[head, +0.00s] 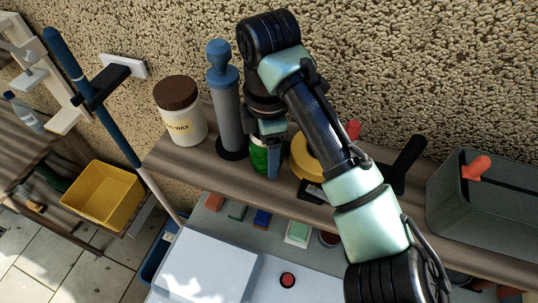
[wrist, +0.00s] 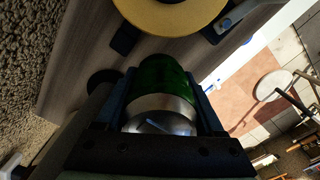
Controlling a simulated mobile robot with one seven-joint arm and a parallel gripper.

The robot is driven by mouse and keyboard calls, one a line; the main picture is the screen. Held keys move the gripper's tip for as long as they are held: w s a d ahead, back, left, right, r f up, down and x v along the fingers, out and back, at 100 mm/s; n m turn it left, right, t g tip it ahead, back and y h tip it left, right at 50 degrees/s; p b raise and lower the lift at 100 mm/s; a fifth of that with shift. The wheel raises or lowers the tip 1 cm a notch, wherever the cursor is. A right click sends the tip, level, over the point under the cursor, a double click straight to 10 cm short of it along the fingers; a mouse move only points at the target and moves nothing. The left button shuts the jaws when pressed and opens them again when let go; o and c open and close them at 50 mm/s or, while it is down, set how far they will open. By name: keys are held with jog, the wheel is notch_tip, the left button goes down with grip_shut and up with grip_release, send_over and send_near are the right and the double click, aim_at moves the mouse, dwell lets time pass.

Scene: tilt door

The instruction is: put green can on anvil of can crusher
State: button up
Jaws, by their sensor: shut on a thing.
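The green can (head: 259,157) is at the wooden shelf, right of a grey and blue pump-like cylinder (head: 228,112). My gripper (head: 268,146) is shut on it from above and hides part of its side. In the wrist view the green can (wrist: 165,77) lies between both fingers of my gripper (wrist: 161,88), with its silver end towards the camera. I cannot tell whether the can touches the shelf. I cannot surely identify the can crusher or its anvil; a cream frame (head: 31,76) at the far left, beside a long blue handle (head: 65,53), may be part of it.
A brown-lidded wax jar (head: 186,123) stands left on the shelf (head: 176,160). A yellow round thing (head: 304,155) is just right of the can. A grey toolbox (head: 480,205) is at the right. A yellow bin (head: 105,194) sits lower left. The textured wall is close behind.

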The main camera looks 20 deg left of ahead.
jog(key=shift+f, duration=0.95)
jog(key=shift+f, duration=0.15)
jog(key=o, duration=1.3)
